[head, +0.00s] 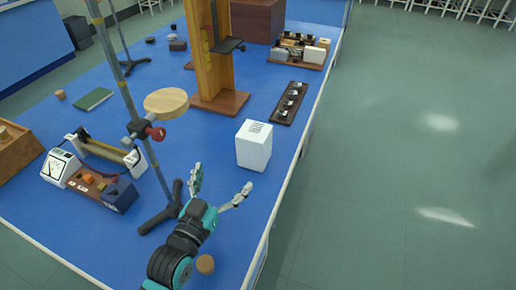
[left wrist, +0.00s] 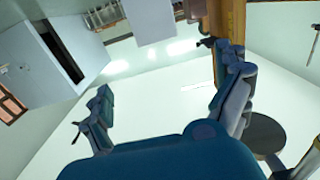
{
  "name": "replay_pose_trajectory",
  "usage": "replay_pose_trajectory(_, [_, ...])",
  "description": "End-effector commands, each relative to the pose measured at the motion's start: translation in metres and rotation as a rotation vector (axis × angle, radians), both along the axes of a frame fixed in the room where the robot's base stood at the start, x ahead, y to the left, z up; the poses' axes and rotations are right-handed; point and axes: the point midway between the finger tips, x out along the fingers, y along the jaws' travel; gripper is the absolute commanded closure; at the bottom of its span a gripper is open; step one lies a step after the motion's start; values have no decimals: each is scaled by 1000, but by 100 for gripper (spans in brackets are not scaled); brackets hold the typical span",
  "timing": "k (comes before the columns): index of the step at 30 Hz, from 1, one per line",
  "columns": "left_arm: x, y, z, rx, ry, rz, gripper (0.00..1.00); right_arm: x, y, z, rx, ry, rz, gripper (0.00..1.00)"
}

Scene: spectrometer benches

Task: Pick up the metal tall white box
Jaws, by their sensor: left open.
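The tall white box (head: 254,146) stands upright on the blue bench top, near its right edge, with dark printed lines on its top. My left gripper (head: 223,176) is open and empty, just in front and to the left of the box in the head view. Its two fingers are spread, and the right finger is close to the box's lower left side; I cannot tell whether they touch. In the left wrist view the spread fingers (left wrist: 140,88) show with nothing between them, and I cannot make out the box there. My right gripper is not in view.
A metal stand with a round wooden disc (head: 166,103) rises left of my gripper. A wooden column (head: 208,60) stands behind the box. A dark strip of small parts (head: 289,103) lies behind right. A meter assembly (head: 95,170) sits left. A small cork (head: 205,264) is near my arm.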

Motion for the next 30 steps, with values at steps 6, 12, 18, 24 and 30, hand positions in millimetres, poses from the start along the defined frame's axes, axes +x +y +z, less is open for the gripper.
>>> replay_pose_trajectory(6, [6,-2,-15,-1,-2,0,0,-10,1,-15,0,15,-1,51])
replay_pose_trajectory(12, [41,-17,-11,-2,-3,0,0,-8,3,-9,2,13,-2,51])
replay_pose_trajectory(18, [81,-34,-12,-2,-2,0,0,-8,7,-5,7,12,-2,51])
replay_pose_trajectory(24, [108,-45,-13,-1,-2,0,0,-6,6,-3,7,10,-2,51])
replay_pose_trajectory(30, [119,-50,-12,0,-1,0,0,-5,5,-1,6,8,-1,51])
